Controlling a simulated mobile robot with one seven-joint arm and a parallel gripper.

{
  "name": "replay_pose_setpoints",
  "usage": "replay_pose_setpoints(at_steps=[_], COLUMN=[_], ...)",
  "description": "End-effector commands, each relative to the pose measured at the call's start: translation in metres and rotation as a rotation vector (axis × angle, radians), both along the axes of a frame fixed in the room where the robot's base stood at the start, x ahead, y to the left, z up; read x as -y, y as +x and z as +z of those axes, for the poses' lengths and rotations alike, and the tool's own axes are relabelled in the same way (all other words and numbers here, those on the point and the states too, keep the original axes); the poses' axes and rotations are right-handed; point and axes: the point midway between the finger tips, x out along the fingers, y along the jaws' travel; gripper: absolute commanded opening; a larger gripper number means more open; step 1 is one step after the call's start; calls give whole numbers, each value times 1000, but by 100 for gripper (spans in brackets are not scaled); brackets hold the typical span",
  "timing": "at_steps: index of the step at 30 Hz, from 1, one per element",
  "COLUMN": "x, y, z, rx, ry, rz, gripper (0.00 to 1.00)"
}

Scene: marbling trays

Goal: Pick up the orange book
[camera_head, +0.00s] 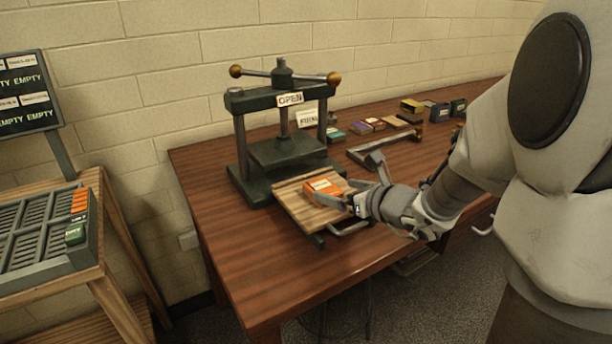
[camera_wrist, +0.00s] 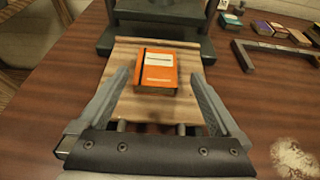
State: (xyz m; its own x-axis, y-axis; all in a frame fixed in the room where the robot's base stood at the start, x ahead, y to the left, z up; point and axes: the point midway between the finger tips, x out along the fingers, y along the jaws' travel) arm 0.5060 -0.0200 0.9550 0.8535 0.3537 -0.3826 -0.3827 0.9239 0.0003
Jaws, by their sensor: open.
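The orange book (camera_head: 324,186) lies flat on a wooden board (camera_head: 297,210) that sticks out in front of the dark green press (camera_head: 283,150). In the wrist view the book (camera_wrist: 157,72) has a dark spine band and a pale label, and lies near the middle of the board (camera_wrist: 126,106). My gripper (camera_head: 362,189) is at the right end of the board in the head view. In the wrist view my gripper (camera_wrist: 162,82) is open, with one finger to each side of the book and gaps between. The fingers do not appear to touch the book.
A sign reading OPEN (camera_head: 290,99) hangs on the press. Several small books and boxes (camera_head: 375,124) stand farther back on the brown table (camera_head: 232,250), near a metal frame (camera_head: 385,150). A slotted rack (camera_head: 40,240) stands at the left. The table's front left is clear.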

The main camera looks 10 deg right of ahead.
Motion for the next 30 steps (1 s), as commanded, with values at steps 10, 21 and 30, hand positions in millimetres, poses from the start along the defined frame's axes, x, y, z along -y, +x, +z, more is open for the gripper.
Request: replay_pose_setpoints(at_steps=[10, 21, 30], x=[-17, -27, -26], y=[27, 50, 50], z=[-18, -25, -25], rx=[-1, 0, 0], ry=[1, 0, 0], rz=[3, 0, 0], gripper=[100, 100, 66])
